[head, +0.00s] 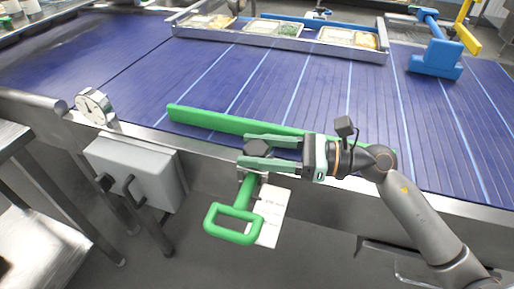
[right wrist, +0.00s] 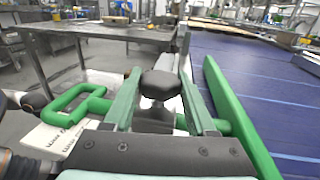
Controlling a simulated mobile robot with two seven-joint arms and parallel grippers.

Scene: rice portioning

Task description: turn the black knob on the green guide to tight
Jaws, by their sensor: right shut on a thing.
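The green guide (head: 205,119) is a long bar lying along the near edge of the blue conveyor; it also shows at the right of the right wrist view (right wrist: 232,112). A green loop handle (head: 232,225) hangs below it in front of the conveyor. The black knob (right wrist: 160,84) stands between the fingers of my right gripper (right wrist: 157,98) in the right wrist view. In the head view the right gripper (head: 262,152) reaches in from the right, shut on the black knob (head: 257,147). My left gripper is not in view.
A white printed sheet (head: 271,215) hangs behind the handle. A grey box (head: 137,172) and a round dial (head: 94,105) are on the conveyor's near side at left. A tray of food containers (head: 281,41) and a blue fixture (head: 436,62) stand farther back. The conveyor's middle is clear.

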